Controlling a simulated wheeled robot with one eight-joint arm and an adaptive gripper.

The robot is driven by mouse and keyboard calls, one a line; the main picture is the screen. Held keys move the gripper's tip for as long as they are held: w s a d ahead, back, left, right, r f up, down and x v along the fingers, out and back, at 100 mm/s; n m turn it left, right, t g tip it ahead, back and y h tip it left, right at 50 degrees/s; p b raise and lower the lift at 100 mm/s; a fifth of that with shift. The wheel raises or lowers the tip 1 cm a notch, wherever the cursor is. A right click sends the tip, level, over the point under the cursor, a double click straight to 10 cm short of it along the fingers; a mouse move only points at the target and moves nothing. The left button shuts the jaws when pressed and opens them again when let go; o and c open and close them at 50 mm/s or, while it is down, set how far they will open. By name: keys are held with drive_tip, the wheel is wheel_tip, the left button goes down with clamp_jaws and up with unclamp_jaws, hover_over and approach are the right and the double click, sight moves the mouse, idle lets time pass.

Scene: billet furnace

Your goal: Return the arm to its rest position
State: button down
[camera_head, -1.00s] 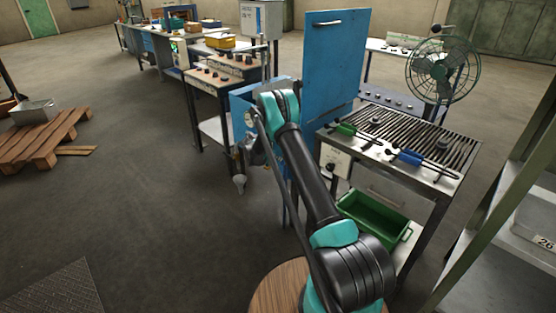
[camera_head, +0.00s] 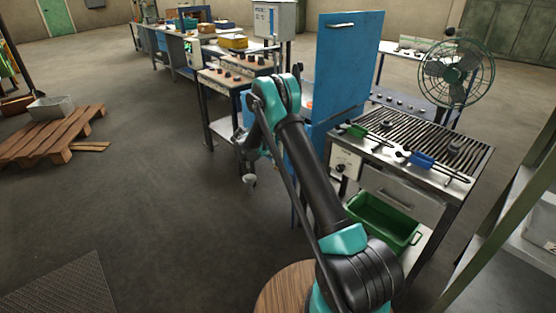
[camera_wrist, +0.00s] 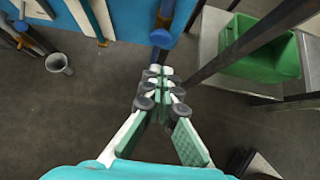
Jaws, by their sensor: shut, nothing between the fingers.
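My gripper (camera_wrist: 158,75) is shut and empty in the wrist view, its fingertips together over the dark floor. In the head view my arm (camera_head: 305,170) rises from the round wooden-topped base and bends at the elbow in front of the blue furnace. My gripper is not clearly seen in the head view.
The blue furnace door (camera_head: 345,70) stands upright behind my arm. To its right is a slatted table (camera_head: 418,135) with tongs, above a green bin (camera_head: 382,222); the bin also shows in the wrist view (camera_wrist: 262,48). A pallet (camera_head: 52,137) lies left.

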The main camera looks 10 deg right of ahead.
drive_tip(key=shift+s+a+r, duration=0.2)
drive_tip(key=shift+r, duration=0.05)
drive_tip(key=shift+r, duration=0.1)
drive_tip(key=s+d+r+m+y, duration=0.1)
drive_tip(key=s+d+r+m, duration=0.3)
drive_tip(key=s, duration=0.3)
drive_tip(key=s+d+r+m+g+y, duration=0.1)
drive_tip(key=s+d+r+m, duration=0.1)
drive_tip(key=s+r+m, duration=0.35)
drive_tip(key=s+d+r+m+y, duration=0.2)
drive_tip(key=s+d+r+m, duration=0.15)
drive_tip(key=s+r, duration=0.4)
drive_tip(key=s+f+m+y, duration=0.1)
drive_tip(key=s+m, duration=0.5)
drive_tip(key=s, duration=0.9)
drive_tip(key=s+d+f+m+y, duration=0.1)
drive_tip(key=s+m, duration=0.5)
drive_tip(key=s, duration=1)
drive_tip(key=shift+s+f+y, duration=0.15)
drive_tip(key=shift+f+y, duration=0.45)
drive_tip(key=shift+f, duration=0.05)
